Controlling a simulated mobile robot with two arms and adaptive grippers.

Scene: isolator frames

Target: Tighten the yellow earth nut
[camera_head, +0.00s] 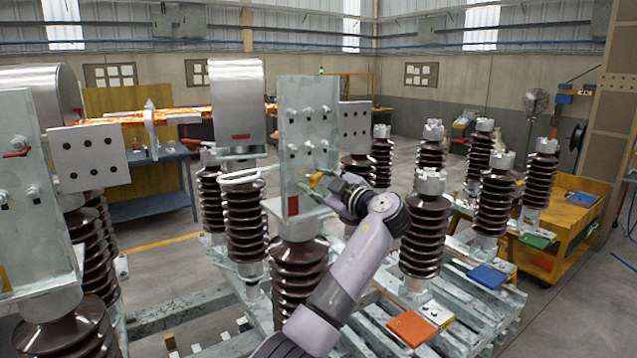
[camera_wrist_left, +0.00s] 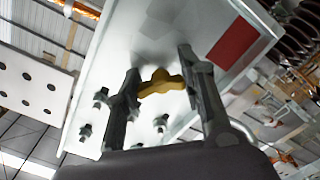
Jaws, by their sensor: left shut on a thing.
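The yellow earth nut (camera_head: 315,179) sits on the lower part of an upright pale metal plate (camera_head: 310,110), above a red square (camera_head: 293,206). In the left wrist view the nut (camera_wrist_left: 161,83) has a winged shape and lies between my two dark fingers. My left gripper (camera_head: 319,187) reaches the plate from the front right and is shut on the nut, one finger at each end of it. The left wrist view shows both fingers (camera_wrist_left: 160,72) close to the plate. My gripper hides part of the nut in the head view. My right gripper is not in view.
Several hex bolts (camera_head: 308,146) stick out of the plate above the nut. The plate stands on a brown ribbed insulator (camera_head: 297,275). More insulators stand on both sides, with a yellow cart (camera_head: 565,220) at the right. Open floor lies behind.

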